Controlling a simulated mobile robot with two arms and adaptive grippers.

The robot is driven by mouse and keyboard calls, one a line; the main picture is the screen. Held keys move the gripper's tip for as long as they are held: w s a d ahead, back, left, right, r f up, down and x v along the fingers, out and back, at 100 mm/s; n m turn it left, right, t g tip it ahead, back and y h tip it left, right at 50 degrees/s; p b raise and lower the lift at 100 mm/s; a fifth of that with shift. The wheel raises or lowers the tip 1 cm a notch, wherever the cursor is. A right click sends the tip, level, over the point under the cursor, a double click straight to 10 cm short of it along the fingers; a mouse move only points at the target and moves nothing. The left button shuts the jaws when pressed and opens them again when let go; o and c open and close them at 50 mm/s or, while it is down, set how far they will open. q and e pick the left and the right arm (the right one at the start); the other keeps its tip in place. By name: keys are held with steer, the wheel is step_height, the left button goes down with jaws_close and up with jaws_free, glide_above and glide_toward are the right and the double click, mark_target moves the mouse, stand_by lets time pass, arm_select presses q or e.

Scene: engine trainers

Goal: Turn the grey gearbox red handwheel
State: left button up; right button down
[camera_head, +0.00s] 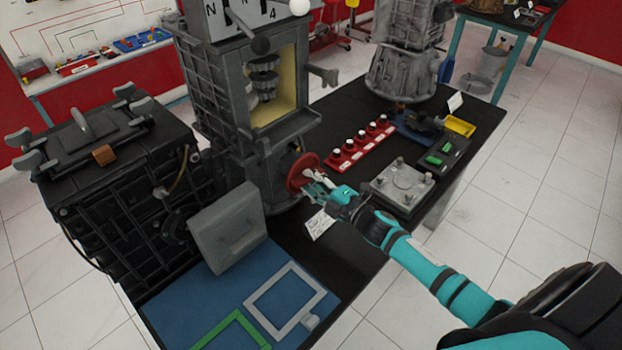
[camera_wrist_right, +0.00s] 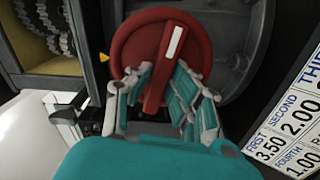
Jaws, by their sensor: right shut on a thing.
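The red handwheel (camera_head: 301,171) sits low on the front of the grey gearbox (camera_head: 213,92) in the head view. In the right wrist view the handwheel (camera_wrist_right: 128,45) is a red disc with a raised bar (camera_wrist_right: 171,62) across it, marked with a white strip. The bar leans slightly, its top to the right. A yellow pointer (camera_wrist_right: 104,57) is at the disc's left edge. My right gripper (camera_head: 316,182) is at the handwheel, its fingers (camera_wrist_right: 166,95) on both sides of the bar and shut on it. The bar's lower end is partly between the fingers. My left gripper is not in view.
A black gearbox (camera_head: 115,185) stands at the left. A grey plate (camera_head: 228,226) leans near a blue mat (camera_head: 190,306) with grey and green frames. Red, blue and yellow parts lie right of the handwheel. A white card (camera_head: 319,224) stands below my right gripper.

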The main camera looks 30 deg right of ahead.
stand_by(0.3)
steer(key=c, duration=1.2)
jaws_free()
steer(key=shift+c, duration=0.2)
steer(key=v, duration=1.2)
